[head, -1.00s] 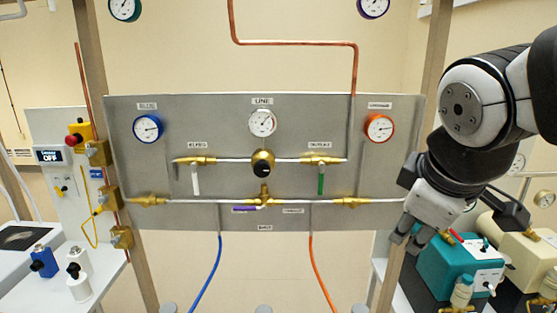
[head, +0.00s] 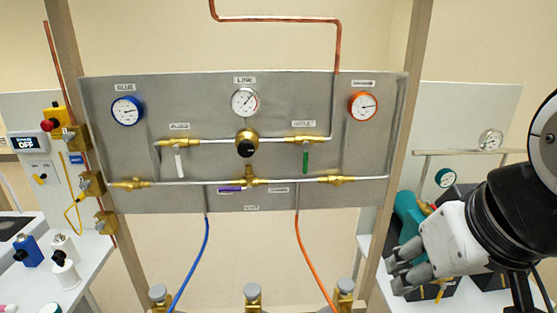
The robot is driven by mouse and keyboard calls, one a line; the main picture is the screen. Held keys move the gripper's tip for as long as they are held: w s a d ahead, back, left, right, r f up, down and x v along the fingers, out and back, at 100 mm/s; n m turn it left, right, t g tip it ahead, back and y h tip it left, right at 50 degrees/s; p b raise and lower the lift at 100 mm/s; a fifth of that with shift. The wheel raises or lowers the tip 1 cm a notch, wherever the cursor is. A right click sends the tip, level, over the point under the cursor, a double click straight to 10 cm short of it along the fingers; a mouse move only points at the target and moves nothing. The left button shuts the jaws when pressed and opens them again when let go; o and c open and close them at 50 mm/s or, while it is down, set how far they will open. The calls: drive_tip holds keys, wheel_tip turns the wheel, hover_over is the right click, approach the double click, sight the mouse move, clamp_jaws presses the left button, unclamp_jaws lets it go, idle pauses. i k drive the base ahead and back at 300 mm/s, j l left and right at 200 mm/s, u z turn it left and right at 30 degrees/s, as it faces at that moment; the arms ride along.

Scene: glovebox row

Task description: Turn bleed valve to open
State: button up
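The bleed valve is a brass valve (head: 180,142) at the upper left of the grey panel, under a small label that seems to read BLEED. Its white lever (head: 179,162) hangs straight down, across the horizontal pipe. My gripper (head: 396,268) is at the lower right, beyond the panel's right edge, with its fingers pointing left. It is far from the white lever and touches nothing on the panel. The fingers look apart and empty.
A green-handled outlet valve (head: 306,157), a black-knobbed brass regulator (head: 246,146) and a purple lever (head: 231,189) share the panel (head: 350,140). An upright post (head: 405,120) stands between my gripper and the panel. Blue (head: 190,265) and orange (head: 314,262) hoses hang below.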

sight(176, 147)
drive_tip(key=i+j+u, duration=0.15)
drive_tip(key=j, duration=0.2)
drive_tip(key=i+j+u, duration=0.2)
drive_tip(key=j, duration=0.2)
drive_tip(key=i+j+u, duration=0.15)
drive_tip(key=j, duration=0.15)
drive_tip(key=k+l+z, duration=0.1)
drive_tip(key=z, duration=0.4)
drive_tip(key=k+l+z, duration=0.15)
drive_tip(key=z, duration=0.3)
